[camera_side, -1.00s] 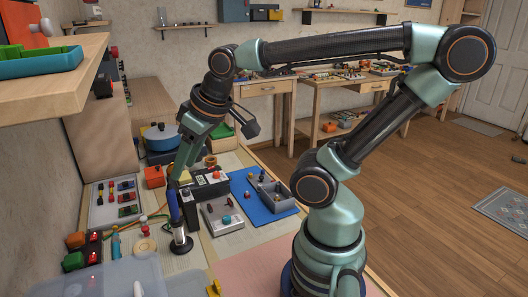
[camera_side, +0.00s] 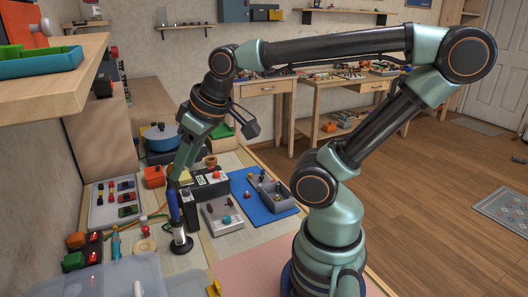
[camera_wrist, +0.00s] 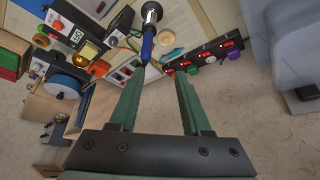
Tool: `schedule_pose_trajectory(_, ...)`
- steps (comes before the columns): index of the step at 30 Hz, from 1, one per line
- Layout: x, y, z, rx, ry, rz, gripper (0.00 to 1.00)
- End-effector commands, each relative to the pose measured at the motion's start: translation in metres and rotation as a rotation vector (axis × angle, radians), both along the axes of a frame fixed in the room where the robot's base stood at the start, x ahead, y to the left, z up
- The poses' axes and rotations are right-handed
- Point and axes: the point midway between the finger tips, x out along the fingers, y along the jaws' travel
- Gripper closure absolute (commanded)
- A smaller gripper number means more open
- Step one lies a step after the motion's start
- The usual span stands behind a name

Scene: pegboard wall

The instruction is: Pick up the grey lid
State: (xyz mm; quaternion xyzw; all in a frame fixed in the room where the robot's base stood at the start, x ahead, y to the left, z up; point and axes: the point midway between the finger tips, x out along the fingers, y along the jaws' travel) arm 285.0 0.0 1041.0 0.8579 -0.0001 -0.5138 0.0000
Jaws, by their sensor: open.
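I cannot pick out the grey lid with certainty. A pale grey-blue translucent bin or cover (camera_side: 115,278) lies at the lower left of the side view, cut off by the frame edge. A large grey-blue shape also fills the right edge of the wrist view (camera_wrist: 292,42). My gripper (camera_side: 175,174) hangs pointing down above the left part of the workbench, near a blue-handled tool upright in a dark round stand (camera_side: 179,240). In the wrist view my gripper (camera_wrist: 160,74) has its green fingers apart, with nothing held between them.
A blue pot (camera_side: 164,138) stands behind my gripper. A grey box with knobs (camera_side: 223,216) and a blue mat (camera_side: 256,203) lie to the right. A wooden shelf with a teal tray (camera_side: 52,60) juts out at upper left. A pink mat (camera_side: 250,268) looks clear.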

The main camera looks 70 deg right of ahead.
Motion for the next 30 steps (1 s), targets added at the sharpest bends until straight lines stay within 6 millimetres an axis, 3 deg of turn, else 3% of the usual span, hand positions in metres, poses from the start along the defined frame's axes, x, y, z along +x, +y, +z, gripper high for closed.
schedule_pose_trajectory(12, 0.000, 0.000, 0.000, 0.000, 0.000, 0.000, 0.52)
schedule_pose_trajectory(14, 0.000, 0.000, 0.000, 0.000, 0.000, 0.000, 0.33)
schedule_pose_trajectory(16, 0.000, 0.000, 0.000, 0.000, 0.000, 0.000, 0.06)
schedule_pose_trajectory(17, 0.000, 0.000, 0.000, 0.000, 0.000, 0.000, 0.00)
schedule_pose_trajectory(25, 0.002, -0.003, 0.000, -0.001, 0.006, -0.011, 0.00)
schedule_pose_trajectory(30, 0.015, -0.035, -0.001, -0.005, 0.061, -0.099, 0.00)
